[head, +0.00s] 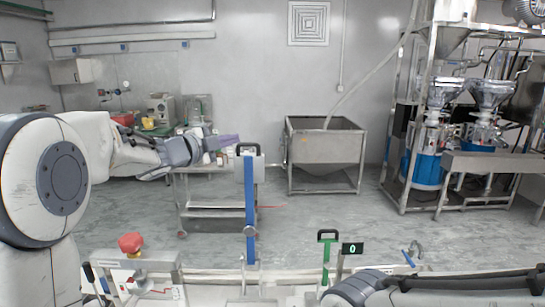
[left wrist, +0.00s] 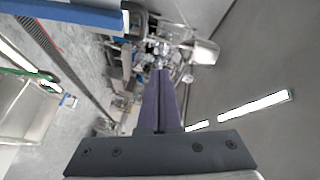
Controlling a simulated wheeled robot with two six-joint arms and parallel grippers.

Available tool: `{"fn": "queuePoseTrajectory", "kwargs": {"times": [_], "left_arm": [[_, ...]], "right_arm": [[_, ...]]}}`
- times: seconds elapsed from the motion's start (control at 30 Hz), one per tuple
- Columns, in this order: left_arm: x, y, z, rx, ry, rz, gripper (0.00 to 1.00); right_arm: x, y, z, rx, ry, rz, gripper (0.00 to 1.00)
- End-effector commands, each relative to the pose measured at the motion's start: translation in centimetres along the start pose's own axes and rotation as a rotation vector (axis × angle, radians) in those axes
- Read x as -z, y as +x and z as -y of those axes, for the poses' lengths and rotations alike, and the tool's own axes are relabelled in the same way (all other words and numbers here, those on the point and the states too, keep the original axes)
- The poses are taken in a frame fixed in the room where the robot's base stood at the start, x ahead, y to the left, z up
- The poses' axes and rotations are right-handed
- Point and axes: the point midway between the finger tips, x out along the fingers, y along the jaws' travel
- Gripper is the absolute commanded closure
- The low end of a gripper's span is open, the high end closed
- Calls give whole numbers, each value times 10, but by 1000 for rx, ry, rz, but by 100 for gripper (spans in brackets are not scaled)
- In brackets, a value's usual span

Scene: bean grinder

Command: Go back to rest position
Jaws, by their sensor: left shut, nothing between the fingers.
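My left arm reaches in from the left in the head view. Its gripper (head: 228,140) has purple fingers pointing right, raised in front of the steel trolley. In the left wrist view the two purple fingers (left wrist: 160,75) lie together with nothing between them, so the gripper is shut and empty. Part of my right arm lies low along the bottom right edge of the head view; its gripper does not show.
A blue post with a black handle (head: 251,205) stands just right of the left gripper. A green-handled post (head: 326,262) and a red knob (head: 131,242) are in front. A steel hopper (head: 326,150) and grinding machines (head: 440,150) stand behind.

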Motion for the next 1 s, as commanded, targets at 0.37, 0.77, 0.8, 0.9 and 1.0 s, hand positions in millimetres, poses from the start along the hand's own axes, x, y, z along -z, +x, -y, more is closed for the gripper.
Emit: {"fn": "queuePoseTrajectory", "kwargs": {"times": [0.37,0.77,0.8,0.9,1.0], "left_arm": [[88,-74,-212,-346,-686,574,100],[161,-267,-378,-900,-915,1042,100],[165,-279,-384,-933,-920,1069,100],[171,-300,-393,-989,-924,1114,100],[174,-309,-396,-1011,-926,1133,100]], "right_arm": [[-1,14,-1,0,-1,0,100],[-1,20,-2,0,-1,0,100],[-1,21,-2,0,-1,0,100],[-1,21,-2,0,-1,0,100],[-1,21,-2,0,-1,0,100]]}}
